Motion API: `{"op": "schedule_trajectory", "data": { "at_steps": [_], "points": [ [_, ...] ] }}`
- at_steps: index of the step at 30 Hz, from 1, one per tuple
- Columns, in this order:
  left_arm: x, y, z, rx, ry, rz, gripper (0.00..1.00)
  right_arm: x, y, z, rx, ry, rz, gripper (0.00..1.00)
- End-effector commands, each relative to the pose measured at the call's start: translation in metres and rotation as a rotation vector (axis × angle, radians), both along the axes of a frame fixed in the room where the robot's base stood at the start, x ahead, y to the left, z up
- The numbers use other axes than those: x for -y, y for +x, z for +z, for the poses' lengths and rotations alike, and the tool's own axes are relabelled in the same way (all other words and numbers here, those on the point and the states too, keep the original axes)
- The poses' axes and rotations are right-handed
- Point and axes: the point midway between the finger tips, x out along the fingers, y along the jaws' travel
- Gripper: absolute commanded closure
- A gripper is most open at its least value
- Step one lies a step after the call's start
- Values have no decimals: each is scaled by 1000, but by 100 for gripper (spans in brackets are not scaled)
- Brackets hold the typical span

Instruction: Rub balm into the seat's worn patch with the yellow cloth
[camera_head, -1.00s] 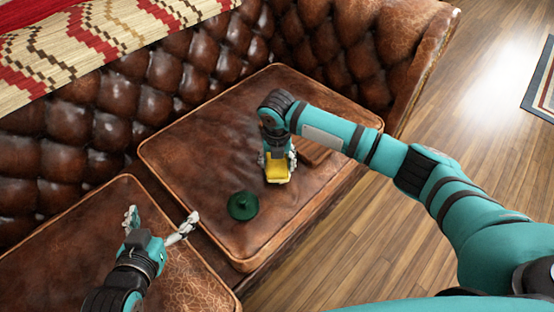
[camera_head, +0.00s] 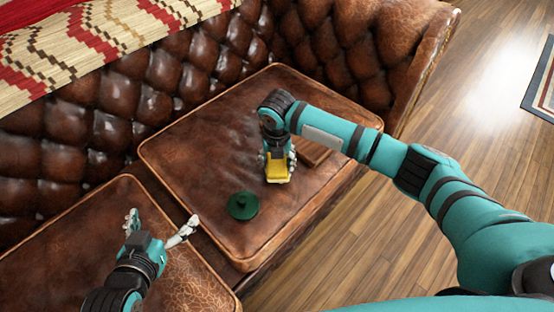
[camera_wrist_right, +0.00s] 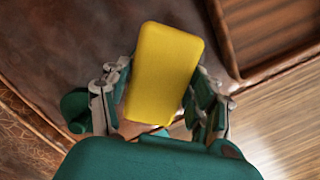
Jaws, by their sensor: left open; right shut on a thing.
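The yellow cloth (camera_head: 277,169) shows as a folded yellow pad in my right gripper (camera_head: 277,166), low over the right seat cushion (camera_head: 185,150). It also shows in the right wrist view (camera_wrist_right: 164,75), between the two fingers. I cannot tell whether it touches the leather. A round dark green lidded item (camera_head: 242,206), perhaps the balm tin, lies on the cushion's front part. My left gripper (camera_head: 160,225) is open and empty over the left cushion (camera_head: 60,235). Pale, cracked leather shows at that cushion's front corner. No worn patch is clear under the cloth.
A brown wooden tray (camera_wrist_right: 265,35) sits on the cushion beside my right gripper, partly hidden by my arm in the head view. The tufted backrest (camera_head: 150,90) stands behind, with a patterned blanket (camera_head: 90,40) over it. Wood floor (camera_head: 330,260) lies in front.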

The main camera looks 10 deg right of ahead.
Motion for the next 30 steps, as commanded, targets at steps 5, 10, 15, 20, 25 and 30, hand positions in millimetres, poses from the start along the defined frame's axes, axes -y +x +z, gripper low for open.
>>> {"op": "schedule_trajectory", "data": {
  "at_steps": [5,10,15,20,25,30],
  "points": [
    [0,-1,-1,-6,3,0,0,0,-1,-1,-2,-1,0,65],
    [-1,-2,-2,-14,4,1,0,0,-1,-1,-2,-1,0,65],
    [-1,-2,-3,-20,6,1,0,0,-1,-1,-2,-1,0,65],
    [-1,-3,-4,-23,7,2,0,0,-1,-1,-2,-1,0,65],
    [-2,-3,-4,-27,8,2,0,0,-1,-1,-2,-1,0,65],
    [-2,-4,-5,-31,8,2,0,0,-1,-1,-2,-1,0,65]
  ]
}}
